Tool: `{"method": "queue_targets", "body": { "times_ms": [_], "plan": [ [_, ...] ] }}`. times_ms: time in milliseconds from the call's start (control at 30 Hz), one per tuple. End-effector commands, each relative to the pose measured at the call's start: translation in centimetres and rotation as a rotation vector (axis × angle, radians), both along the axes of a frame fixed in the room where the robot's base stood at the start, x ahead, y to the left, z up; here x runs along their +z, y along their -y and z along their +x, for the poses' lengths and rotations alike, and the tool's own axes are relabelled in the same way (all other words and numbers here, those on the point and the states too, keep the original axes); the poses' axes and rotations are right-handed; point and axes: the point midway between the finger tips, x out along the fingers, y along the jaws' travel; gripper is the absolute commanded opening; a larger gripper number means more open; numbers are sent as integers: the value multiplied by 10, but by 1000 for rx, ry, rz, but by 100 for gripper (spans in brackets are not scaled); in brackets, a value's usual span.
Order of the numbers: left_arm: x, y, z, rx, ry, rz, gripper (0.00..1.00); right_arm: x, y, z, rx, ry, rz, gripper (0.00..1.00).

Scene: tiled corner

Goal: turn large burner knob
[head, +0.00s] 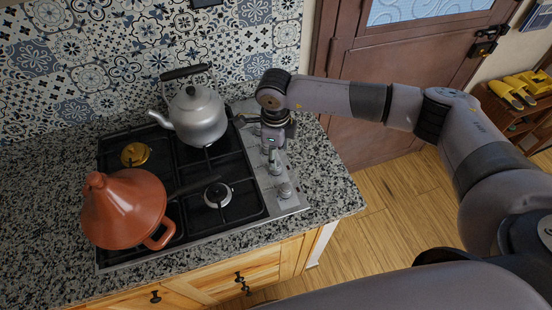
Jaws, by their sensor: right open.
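The gas stove (287,207) is set in the granite counter, with a column of grey knobs along its right side. The two nearest knobs show: one near the front (285,190) and one just behind it (275,167). My right gripper (270,148) points down over the rear part of the knob column, and its wrist and arm hide the knobs there. I cannot tell whether it touches a knob. It is open and looks empty. Which knob belongs to the large burner I cannot tell. My left gripper is not in view.
A grey kettle (199,117) stands on the back burner, close to my right gripper. A terracotta tagine (123,208) sits at the front left, and a dark handle reaches toward the middle. A bare burner (217,195) is at the front right. Free counter lies right of the stove.

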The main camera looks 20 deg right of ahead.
Motion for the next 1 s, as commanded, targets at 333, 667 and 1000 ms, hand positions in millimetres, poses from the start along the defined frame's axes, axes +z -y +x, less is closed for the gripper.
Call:
{"method": "queue_targets", "body": {
  "times_ms": [333, 667, 1000],
  "plan": [
    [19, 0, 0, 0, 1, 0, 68, -54, 1, 1, 0, -1, 1, 49],
    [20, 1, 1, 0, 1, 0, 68, -64, 1, 1, 1, 1, 1, 49],
    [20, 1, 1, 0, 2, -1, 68, -64, 1, 1, 1, 1, 1, 32]
  ]
}}
